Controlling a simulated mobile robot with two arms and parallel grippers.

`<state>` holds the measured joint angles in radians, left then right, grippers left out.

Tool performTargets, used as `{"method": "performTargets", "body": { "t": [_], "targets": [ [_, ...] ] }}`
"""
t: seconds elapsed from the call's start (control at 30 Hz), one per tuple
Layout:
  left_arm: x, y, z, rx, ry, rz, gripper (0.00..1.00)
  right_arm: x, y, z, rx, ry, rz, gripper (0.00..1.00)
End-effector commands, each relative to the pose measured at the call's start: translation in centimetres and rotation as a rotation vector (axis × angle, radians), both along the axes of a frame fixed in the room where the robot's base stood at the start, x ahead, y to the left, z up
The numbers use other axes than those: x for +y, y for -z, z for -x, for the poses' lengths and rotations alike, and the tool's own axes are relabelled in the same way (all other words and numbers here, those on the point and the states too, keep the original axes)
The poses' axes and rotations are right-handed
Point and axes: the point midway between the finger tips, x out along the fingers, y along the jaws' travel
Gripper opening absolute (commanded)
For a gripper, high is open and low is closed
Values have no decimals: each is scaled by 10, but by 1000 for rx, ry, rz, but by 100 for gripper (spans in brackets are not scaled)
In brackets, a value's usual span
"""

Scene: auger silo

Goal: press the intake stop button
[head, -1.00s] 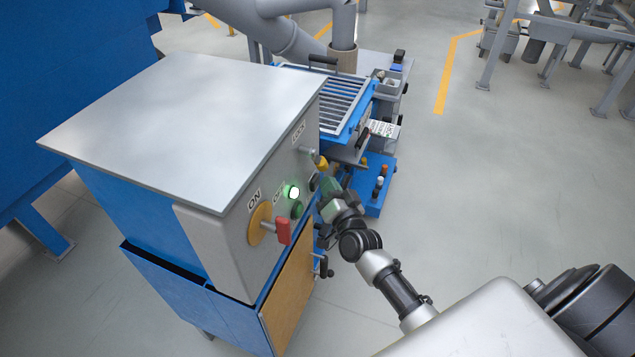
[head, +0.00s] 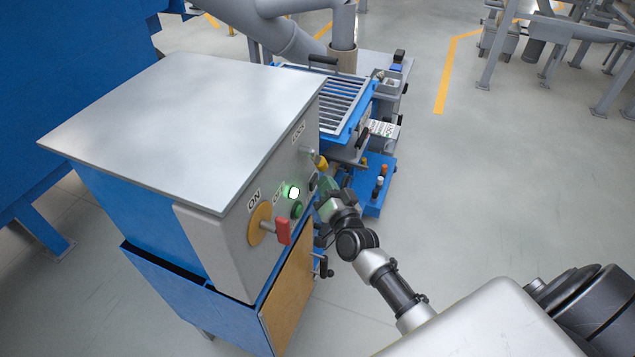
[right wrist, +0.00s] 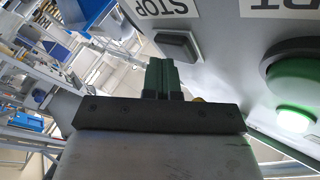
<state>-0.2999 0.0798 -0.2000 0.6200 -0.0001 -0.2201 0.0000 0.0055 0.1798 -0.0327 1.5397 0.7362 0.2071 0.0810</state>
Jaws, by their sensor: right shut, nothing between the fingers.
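The stop button (right wrist: 178,44) is a dark rectangular button in a grey frame, beneath an upside-down STOP label (right wrist: 165,7) in the right wrist view. In the head view it is a small dark spot (head: 313,182) on the panel face of the grey control cabinet (head: 215,240). My right gripper (right wrist: 161,70) is shut and empty, its green fingers pressed together. In the wrist view the fingertips lie just below and left of the button, with a gap in the picture; I cannot tell the depth. In the head view my right gripper (head: 326,190) is close to the panel. My left gripper is out of view.
A green button (right wrist: 303,62) and a lit green lamp (right wrist: 293,119) are beside the stop button. A red-handled ON switch (head: 283,231) projects from the panel. A blue grated machine (head: 330,98) stands behind. The floor at right is open.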

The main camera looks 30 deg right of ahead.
Motion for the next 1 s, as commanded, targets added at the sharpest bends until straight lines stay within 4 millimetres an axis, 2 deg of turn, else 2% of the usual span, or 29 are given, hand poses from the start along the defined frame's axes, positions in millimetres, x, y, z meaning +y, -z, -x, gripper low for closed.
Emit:
{"method": "performTargets", "body": {
  "t": [0.3, 0.67, 1.0],
  "targets": [
    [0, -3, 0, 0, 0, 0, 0, -10, 0, 12, 0, -1, 1, 0],
    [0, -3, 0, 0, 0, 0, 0, -12, 0, 14, 0, 0, 1, 0],
    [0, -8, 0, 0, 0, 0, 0, -32, 0, 38, 2, 0, 2, 0]
  ]
}}
